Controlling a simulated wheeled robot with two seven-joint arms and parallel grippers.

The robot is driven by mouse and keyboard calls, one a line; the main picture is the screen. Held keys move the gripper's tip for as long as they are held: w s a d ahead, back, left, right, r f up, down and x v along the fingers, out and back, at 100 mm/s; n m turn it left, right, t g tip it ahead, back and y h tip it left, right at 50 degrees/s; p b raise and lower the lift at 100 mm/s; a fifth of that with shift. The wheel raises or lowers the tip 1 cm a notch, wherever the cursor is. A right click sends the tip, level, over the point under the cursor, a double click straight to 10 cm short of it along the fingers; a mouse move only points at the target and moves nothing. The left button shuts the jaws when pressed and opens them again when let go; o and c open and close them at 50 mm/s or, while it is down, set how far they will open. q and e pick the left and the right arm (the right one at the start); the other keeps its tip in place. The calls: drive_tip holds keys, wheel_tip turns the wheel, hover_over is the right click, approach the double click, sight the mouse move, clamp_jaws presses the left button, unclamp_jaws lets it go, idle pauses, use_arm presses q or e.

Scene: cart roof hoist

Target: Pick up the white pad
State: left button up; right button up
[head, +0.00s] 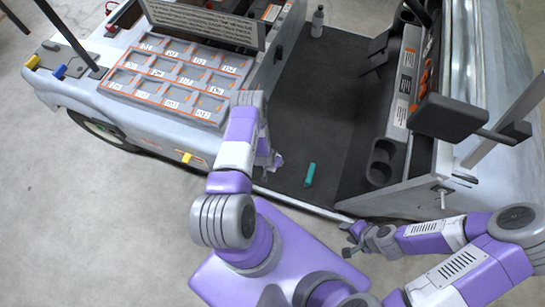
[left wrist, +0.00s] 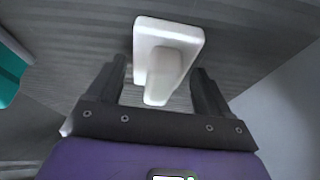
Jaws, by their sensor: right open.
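The white pad (left wrist: 168,42) shows in the left wrist view as a pale block with a narrower raised part toward me, on a dark ribbed floor. My left gripper (left wrist: 159,70) is open, its two dark fingers on either side of the narrower part with a gap at each side. In the head view my left arm reaches over the edge of the cart floor and hides most of this gripper; I cannot clearly make out the pad there. My right gripper (head: 352,240) is open and empty, low outside the cart.
A teal object (head: 310,174) lies on the dark cart floor (head: 318,100), right of my left gripper; it also shows at the left edge of the left wrist view (left wrist: 8,75). A grey tray of labelled compartments (head: 125,82) is at left. A bottle (head: 317,22) stands far back.

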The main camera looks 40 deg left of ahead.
use_arm(q)
drive_tip(key=c, duration=0.8)
wheel_tip(320, 180, up, 10)
drive_tip(key=p, duration=0.4)
